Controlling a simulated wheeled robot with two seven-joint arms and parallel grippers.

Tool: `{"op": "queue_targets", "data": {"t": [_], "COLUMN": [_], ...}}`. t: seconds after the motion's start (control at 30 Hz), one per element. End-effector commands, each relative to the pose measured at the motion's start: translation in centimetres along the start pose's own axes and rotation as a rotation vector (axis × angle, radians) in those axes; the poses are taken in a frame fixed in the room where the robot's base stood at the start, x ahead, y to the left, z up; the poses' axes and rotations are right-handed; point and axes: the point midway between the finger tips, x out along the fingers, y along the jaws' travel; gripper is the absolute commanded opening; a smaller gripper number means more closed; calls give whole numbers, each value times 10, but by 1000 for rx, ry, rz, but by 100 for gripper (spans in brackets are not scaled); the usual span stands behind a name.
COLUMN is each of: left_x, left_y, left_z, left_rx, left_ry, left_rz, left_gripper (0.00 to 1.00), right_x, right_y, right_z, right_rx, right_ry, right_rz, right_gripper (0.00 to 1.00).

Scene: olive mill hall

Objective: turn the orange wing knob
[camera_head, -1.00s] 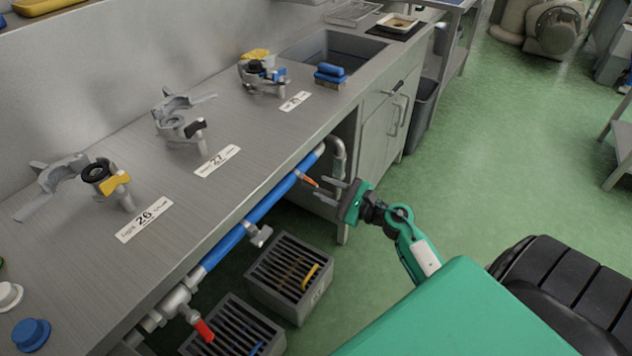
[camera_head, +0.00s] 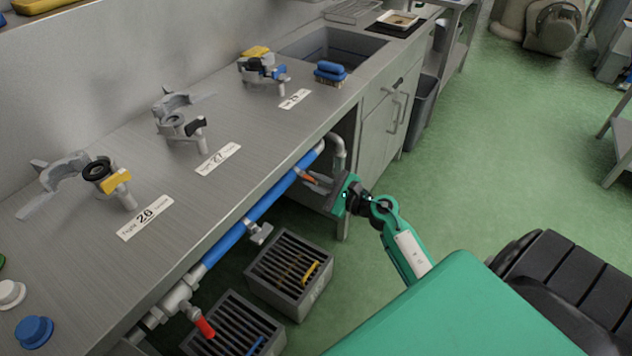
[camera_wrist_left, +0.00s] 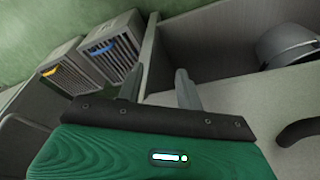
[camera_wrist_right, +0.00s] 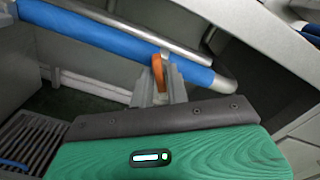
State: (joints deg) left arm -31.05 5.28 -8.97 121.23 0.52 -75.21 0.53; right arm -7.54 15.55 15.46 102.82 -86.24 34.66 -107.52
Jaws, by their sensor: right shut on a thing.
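The orange wing knob (camera_head: 307,177) sits on the blue pipe (camera_head: 250,215) under the front edge of the steel counter. In the right wrist view the knob (camera_wrist_right: 157,72) stands upright between the fingertips. My right gripper (camera_head: 316,181) is shut on it, and its fingers hide part of the knob. It also shows in the right wrist view (camera_wrist_right: 159,82). My left gripper (camera_wrist_left: 158,82) shows only in the left wrist view; its fingers are apart with nothing between them.
A grey valve handle (camera_head: 260,234) and a red-handled valve (camera_head: 204,327) sit along the same pipe run. Two slatted grey crates (camera_head: 290,275) stand on the floor below. The counter edge (camera_head: 270,178) overhangs the pipe.

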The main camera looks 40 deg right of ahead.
Motion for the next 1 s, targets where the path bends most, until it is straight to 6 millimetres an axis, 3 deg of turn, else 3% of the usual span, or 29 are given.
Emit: {"op": "queue_targets", "data": {"t": [0.37,1.0], "left_x": [5,63], "left_y": [0,0], "left_z": [2,28], "left_rx": [0,2], "left_ry": [-8,-70], "left_rz": [0,0], "left_gripper": [36,36], "right_x": [0,0], "right_y": [-1,-4], "right_z": [1,1], "right_rx": [149,742], "right_ry": [0,1], "right_rz": [3,2], "right_gripper": [0,0]}}
